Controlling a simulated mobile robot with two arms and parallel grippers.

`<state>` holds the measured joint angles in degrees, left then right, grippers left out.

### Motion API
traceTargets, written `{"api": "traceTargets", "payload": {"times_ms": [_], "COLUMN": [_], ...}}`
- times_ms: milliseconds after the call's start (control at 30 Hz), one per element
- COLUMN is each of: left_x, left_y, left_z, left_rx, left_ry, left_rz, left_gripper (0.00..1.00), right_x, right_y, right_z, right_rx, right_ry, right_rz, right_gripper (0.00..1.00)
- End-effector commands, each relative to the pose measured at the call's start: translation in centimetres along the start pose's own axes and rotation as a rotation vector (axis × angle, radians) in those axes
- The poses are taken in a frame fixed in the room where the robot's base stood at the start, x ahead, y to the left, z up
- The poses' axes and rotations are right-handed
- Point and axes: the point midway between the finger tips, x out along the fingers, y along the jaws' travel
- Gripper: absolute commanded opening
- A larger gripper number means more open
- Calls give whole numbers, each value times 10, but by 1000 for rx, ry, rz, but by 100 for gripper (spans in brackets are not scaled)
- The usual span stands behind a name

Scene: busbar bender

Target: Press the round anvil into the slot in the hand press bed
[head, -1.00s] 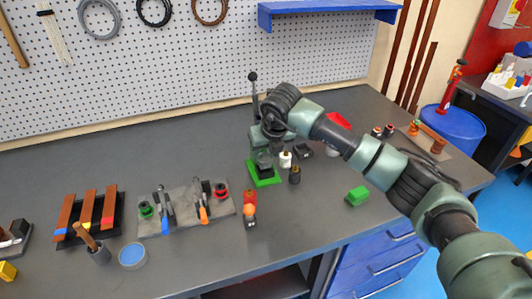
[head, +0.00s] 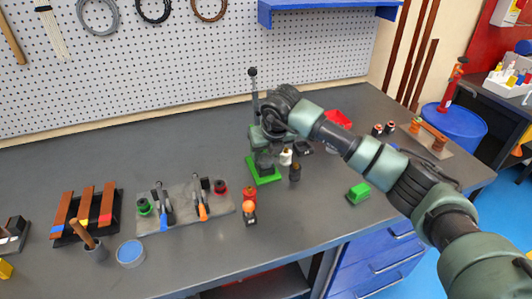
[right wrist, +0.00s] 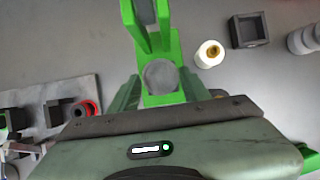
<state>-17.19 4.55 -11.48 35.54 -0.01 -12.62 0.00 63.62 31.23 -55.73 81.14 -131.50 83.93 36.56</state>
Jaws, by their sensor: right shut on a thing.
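The hand press has a green base (head: 265,173) on the bench and an upright lever with a dark knob (head: 253,73). In the right wrist view its green frame (right wrist: 173,45) rises around a round grey piece, which looks like the round anvil (right wrist: 160,75). My right gripper (head: 264,158) is at the press bed, pointing down. In the right wrist view its two fingers (right wrist: 158,88) stand on either side of the anvil, shut on it. The slot is hidden, so I cannot tell how deep the anvil sits. My left gripper is out of view.
A grey tool mat (head: 183,208) lies to the left. The bench behind the press is clear.

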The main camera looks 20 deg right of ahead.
Motion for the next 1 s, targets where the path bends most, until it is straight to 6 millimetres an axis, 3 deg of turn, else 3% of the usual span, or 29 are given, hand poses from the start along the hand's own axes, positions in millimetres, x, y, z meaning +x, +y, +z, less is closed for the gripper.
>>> {"api": "traceTargets", "payload": {"times_ms": [833,867,933,1000], "left_x": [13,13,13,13], "left_y": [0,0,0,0], "left_z": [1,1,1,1], "left_rx": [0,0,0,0], "left_ry": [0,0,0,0], "left_rz": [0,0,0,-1], "left_gripper": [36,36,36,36], "right_x": [14,14,14,14], "right_y": [0,0,0,0], "right_z": [-7,-8,-7,-7], "right_rx": [0,0,0,0], "right_ry": [3,3,3,2], "right_rz": [-1,-1,-1,-1], "right_gripper": [0,52,72,72]}}
